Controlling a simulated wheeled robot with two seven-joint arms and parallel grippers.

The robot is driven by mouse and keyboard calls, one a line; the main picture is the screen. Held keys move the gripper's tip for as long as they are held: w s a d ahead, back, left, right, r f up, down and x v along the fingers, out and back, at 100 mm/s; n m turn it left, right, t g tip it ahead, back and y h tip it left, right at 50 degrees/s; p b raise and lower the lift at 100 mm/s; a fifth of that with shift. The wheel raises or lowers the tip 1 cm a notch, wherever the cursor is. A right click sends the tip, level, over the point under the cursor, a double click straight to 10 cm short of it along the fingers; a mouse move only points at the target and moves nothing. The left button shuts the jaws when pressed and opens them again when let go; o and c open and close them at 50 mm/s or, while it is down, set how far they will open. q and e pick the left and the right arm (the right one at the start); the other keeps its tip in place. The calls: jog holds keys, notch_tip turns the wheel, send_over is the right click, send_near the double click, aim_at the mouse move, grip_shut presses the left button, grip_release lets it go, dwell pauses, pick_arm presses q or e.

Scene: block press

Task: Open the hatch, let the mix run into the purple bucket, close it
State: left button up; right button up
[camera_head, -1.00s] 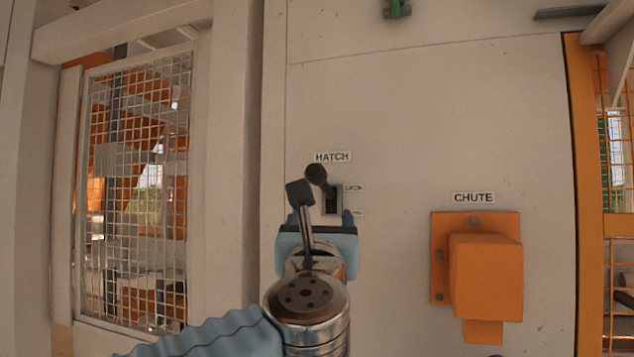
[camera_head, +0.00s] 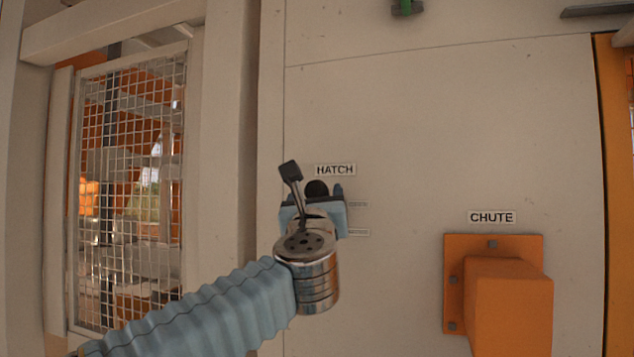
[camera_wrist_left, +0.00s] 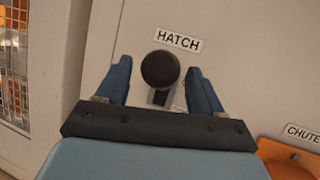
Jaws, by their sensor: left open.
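The hatch lever's dark round knob (camera_head: 317,188) shows just below the HATCH label (camera_head: 335,170) on the pale panel. In the left wrist view the knob (camera_wrist_left: 160,69) sits between the two blue fingers of my left gripper (camera_wrist_left: 164,85), with a gap on each side. The left gripper (camera_head: 318,192) is open in front of the lever and hides most of its slot. The orange chute (camera_head: 508,310) sticks out of the panel at the lower right, under its CHUTE label (camera_head: 491,217). No purple bucket shows. My right gripper is not in view.
An orange post (camera_head: 617,190) stands at the right. The panel between lever and chute is clear.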

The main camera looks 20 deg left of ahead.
pick_arm(q)
jog(key=shift+x, duration=0.9)
jog(key=shift+c, duration=0.5)
grip_shut()
